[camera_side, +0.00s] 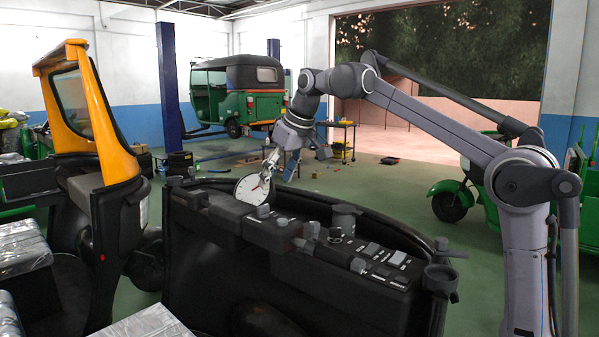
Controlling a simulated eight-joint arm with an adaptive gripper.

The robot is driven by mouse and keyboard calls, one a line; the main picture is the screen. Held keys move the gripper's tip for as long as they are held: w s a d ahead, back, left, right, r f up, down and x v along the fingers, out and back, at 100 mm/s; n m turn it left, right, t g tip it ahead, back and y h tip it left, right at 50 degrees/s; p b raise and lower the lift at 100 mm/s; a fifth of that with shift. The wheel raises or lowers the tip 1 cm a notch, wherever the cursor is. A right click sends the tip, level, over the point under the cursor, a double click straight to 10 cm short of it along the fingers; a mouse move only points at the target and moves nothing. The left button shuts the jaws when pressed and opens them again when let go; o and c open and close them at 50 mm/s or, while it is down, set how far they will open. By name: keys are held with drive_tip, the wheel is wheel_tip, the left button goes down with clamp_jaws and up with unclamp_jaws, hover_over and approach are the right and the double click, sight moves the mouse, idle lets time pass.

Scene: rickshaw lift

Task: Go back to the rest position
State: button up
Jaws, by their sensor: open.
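My gripper (270,163) is at the end of my grey arm, pointing down just above and behind a round white dial gauge (252,190). The gauge stands tilted on the black dashboard-like panel (330,262) in the middle of the view. The fingers are small here and partly overlap the gauge's upper right edge. I cannot tell whether they touch it. My arm reaches from the right side across the panel.
Several dark fittings and small blocks (385,254) line the panel top. A yellow-framed rickshaw front (105,125) stands at left. A green rickshaw (238,98) is on a lift with a blue post (169,80) behind.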

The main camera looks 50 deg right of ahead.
drive_tip(key=s+a+f+t, duration=0.1)
drive_tip(key=s+a+f, duration=0.2)
drive_tip(key=s+f, duration=0.8)
drive_tip(key=s+a+f, duration=0.4)
drive_tip(key=s+f, duration=0.8)
drive_tip(key=f, duration=0.1)
drive_tip(key=shift+s+t, duration=0.15)
drive_tip(key=shift+t, duration=0.25)
drive_tip(key=shift+f, duration=0.1)
